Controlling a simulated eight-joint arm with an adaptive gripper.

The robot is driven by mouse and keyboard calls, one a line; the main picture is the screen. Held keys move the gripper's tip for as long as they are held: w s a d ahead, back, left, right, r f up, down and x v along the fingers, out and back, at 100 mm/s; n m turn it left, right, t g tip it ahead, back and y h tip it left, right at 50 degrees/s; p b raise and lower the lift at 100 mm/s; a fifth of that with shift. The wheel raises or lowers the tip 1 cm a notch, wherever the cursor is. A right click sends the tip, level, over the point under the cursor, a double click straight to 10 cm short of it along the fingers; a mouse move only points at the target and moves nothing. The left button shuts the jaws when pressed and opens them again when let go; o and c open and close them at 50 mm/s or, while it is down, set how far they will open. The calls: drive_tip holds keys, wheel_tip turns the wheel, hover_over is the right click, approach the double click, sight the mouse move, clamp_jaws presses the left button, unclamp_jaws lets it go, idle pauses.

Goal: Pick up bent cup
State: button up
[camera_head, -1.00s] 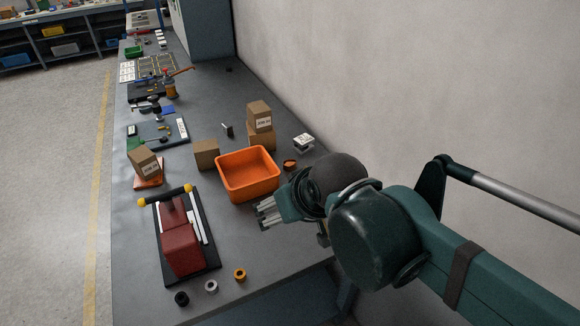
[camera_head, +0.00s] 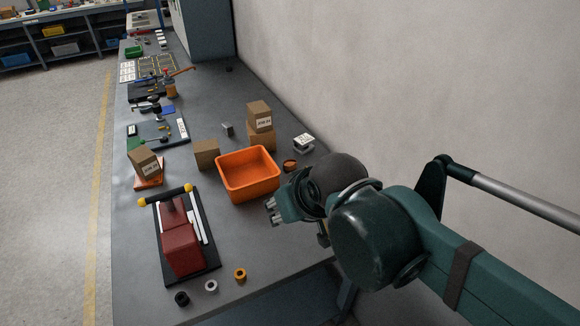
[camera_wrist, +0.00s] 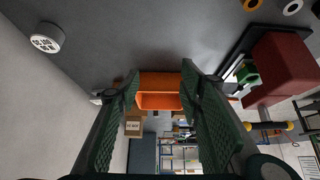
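I cannot tell for certain which thing is the bent cup. A small copper-orange round piece (camera_head: 290,165) lies just right of the orange bin, close to my wrist; its shape is too small to judge. A white round piece with dark lettering (camera_wrist: 47,40) is at the upper left of the wrist view. My gripper (camera_head: 271,211) is over the table, in front of the orange bin's right corner. In the wrist view its two green fingers (camera_wrist: 160,85) stand apart with nothing between them.
The orange bin (camera_head: 248,194) stands mid-table; cartons (camera_head: 206,154) are behind it. A red block on a black base (camera_head: 182,247) is at left front. Several small rings (camera_head: 211,286) lie near the front edge. A white labelled piece (camera_head: 304,142) is by the wall.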

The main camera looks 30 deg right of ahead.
drive_tip(key=w+d+r+n+g+h+p, duration=0.1)
drive_tip(key=w+d+r+n+g+p, duration=0.2)
drive_tip(key=w, duration=0.4)
drive_tip(key=w+d+r+n+g+h+p, duration=0.1)
drive_tip(key=w+d+r+n+p, duration=0.1)
drive_tip(key=w+n+p, duration=0.4)
drive_tip(key=w+d+f+n+g+p, duration=0.1)
drive_tip(key=w+d+f+n+p, duration=0.1)
drive_tip(key=w, duration=0.3)
drive_tip(key=w+d+f+n+g+h+p, duration=0.1)
drive_tip(key=w+d+f+n+p, duration=0.1)
drive_tip(key=w+f+p, duration=0.1)
drive_tip(key=w+d+f+n+g+h+p, duration=0.1)
drive_tip(key=w+f, duration=0.3)
drive_tip(key=w, duration=0.4)
drive_tip(key=shift+d+f+n+g+p, duration=0.35)
drive_tip(key=shift+d+n+g+p, duration=0.15)
drive_tip(key=shift+d+n+p, duration=0.35)
drive_tip(key=shift+f, duration=0.1)
drive_tip(key=shift+d+f+h, duration=0.15)
drive_tip(key=shift+d+f, duration=0.05)
drive_tip(key=shift+f, duration=0.35)
drive_tip(key=shift+d+f+h, duration=0.15)
drive_tip(key=shift+d+f, duration=0.05)
drive_tip(key=shift+f, duration=0.35)
